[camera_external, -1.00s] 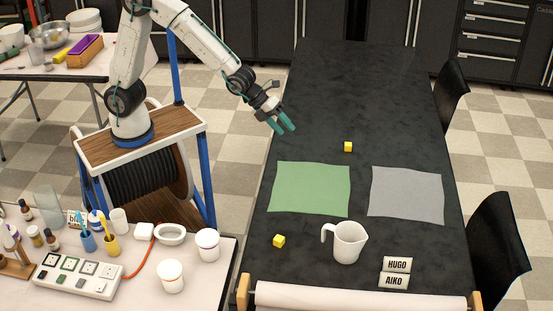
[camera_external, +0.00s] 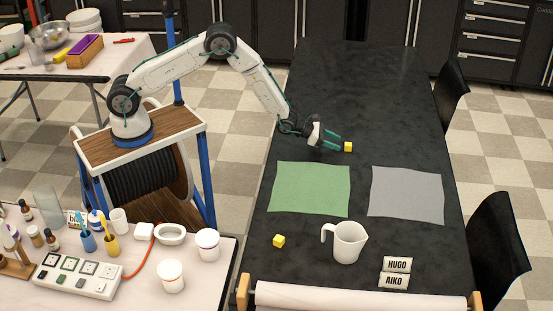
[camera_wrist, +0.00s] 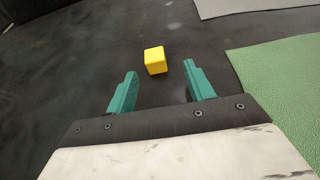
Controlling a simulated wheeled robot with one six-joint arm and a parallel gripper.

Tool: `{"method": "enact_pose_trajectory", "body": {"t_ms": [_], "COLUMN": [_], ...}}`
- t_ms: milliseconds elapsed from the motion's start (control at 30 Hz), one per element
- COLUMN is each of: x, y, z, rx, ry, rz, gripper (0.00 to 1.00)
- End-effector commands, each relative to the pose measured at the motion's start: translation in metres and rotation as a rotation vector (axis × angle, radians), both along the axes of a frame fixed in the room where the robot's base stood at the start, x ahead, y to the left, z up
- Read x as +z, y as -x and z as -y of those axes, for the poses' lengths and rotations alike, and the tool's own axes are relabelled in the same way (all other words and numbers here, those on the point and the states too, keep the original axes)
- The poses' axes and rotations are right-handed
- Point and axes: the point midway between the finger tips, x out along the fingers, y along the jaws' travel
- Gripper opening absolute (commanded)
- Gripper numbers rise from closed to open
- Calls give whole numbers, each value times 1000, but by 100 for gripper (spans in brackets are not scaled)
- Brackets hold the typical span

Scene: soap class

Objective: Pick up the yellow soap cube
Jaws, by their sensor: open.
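A yellow soap cube (camera_external: 348,147) sits on the dark table behind the gap between the two cloths. My gripper (camera_external: 338,141) is open just to its left, low over the table, with its teal fingers pointing at it. In the wrist view the cube (camera_wrist: 155,60) lies just beyond the fingertips, in line with the gap between them; nothing is between the fingers (camera_wrist: 160,78).
A green cloth (camera_external: 311,189) and a grey cloth (camera_external: 407,194) lie flat on the table (camera_external: 360,85). A white jug (camera_external: 346,243) and name plates reading HUGO (camera_external: 397,264) and AIKO (camera_external: 394,280) stand near the front. The table's far part is clear.

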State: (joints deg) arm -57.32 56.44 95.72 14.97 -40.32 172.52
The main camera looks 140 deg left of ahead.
Motion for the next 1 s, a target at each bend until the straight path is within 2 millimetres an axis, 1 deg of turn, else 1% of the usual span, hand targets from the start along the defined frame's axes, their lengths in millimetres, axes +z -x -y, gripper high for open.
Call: {"method": "enact_pose_trajectory", "body": {"t_ms": [200, 300, 433, 633, 667, 700, 767, 800, 1000], "x": [-13, -18, -20, -20, -20, -20, -20, -20, -20], "y": [-14, -22, -27, -27, -27, -27, -27, -27, -27], "z": [-26, -34, -39, -39, -39, -39, -39, -39, -39], "rx": [2, 1, 2, 2, 2, 2, 2, 2, 2], "ry": [-1, 0, 2, 2, 2, 2, 2, 2, 2], "rz": [0, -1, 0, 0, 0, 0, 0, 0, 0], "gripper": [53, 53, 53, 53, 44, 33, 17, 5, 5]}}
